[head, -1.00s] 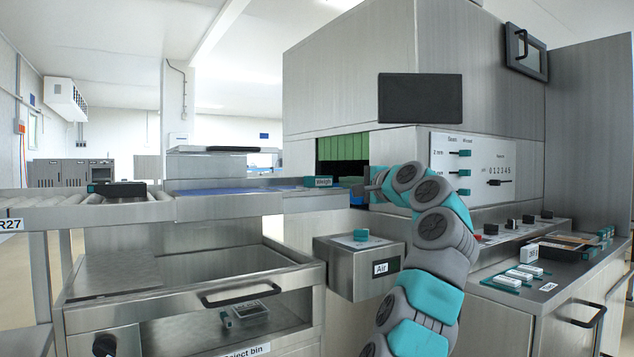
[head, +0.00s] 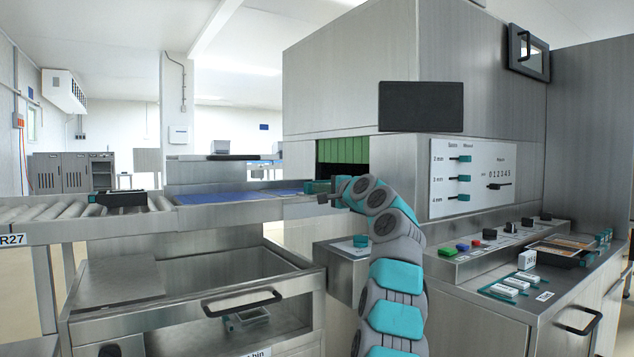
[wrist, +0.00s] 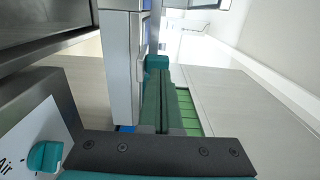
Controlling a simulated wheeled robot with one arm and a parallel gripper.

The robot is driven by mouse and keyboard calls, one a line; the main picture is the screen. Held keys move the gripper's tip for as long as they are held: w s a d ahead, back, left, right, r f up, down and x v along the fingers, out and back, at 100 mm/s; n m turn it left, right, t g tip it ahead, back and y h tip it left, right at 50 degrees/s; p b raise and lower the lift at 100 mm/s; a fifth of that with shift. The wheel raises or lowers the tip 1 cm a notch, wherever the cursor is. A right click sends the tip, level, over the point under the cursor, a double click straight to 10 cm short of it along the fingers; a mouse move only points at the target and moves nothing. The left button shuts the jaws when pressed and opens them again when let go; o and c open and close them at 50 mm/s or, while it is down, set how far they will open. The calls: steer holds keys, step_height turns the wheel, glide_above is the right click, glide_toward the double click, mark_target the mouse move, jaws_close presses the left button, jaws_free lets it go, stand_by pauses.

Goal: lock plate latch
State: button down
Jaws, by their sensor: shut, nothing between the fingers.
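I cannot tell for sure which part is the plate latch. A small teal block (head: 317,187) sits at the machine end of the blue-topped conveyor in the head view, with my gripper (head: 326,198) right at it. In the wrist view my gripper (wrist: 158,75) is shut and empty, its two dark fingers side by side. A teal block (wrist: 157,62) shows at their tips; I cannot tell whether they touch it. A white panel (head: 472,178) on the machine front carries several teal sliders and a black lever (head: 498,186), away from my gripper.
A metal box (head: 340,270) with a teal knob (head: 361,240) stands beside my arm; the knob also shows in the wrist view (wrist: 45,156). Green strips (head: 343,150) hang in the machine opening. A button console (head: 490,238) is at right, an open bin (head: 200,270) below the conveyor.

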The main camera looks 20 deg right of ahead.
mark_target(310, 184)
steer(key=shift+w+a, duration=0.2)
steer(key=shift+w, duration=0.45)
steer(key=p+x, duration=0.2)
steer(key=p, duration=0.1)
steer(key=p+x, duration=0.1)
steer(key=p, duration=0.1)
steer(key=shift+w+r, duration=0.35)
steer(key=shift+w+a+f+p, duration=0.1)
steer(key=shift+w+f+p, duration=0.05)
steer(key=shift+w+p, duration=0.2)
steer(key=shift+s+f, duration=0.15)
